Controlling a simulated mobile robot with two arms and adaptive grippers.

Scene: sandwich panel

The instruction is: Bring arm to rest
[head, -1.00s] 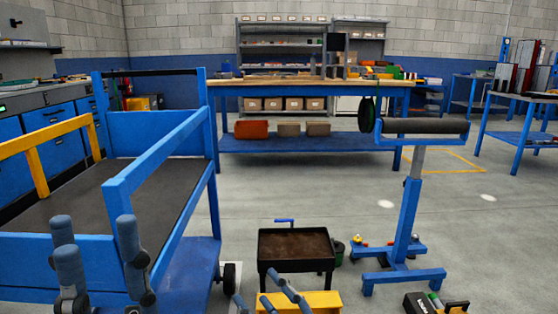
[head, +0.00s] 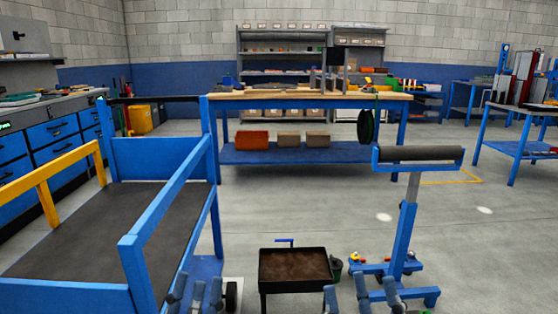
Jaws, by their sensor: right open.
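My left gripper (head: 196,290) shows at the bottom edge, over the front right corner of the blue cart. Its grey-blue fingers point up, stand apart and hold nothing that I can see. My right gripper (head: 362,290) is at the bottom edge right of the centre, in front of the roller stand's foot. Its fingers are spread wide and empty. The palms and most of both arms are cut off by the frame.
A blue cart (head: 140,262) with a dark deck fills the lower left. A dark tray on legs (head: 295,266) stands between the grippers. A roller stand (head: 403,230) is at the right, with a workbench (head: 310,101) behind. Open floor lies at the right.

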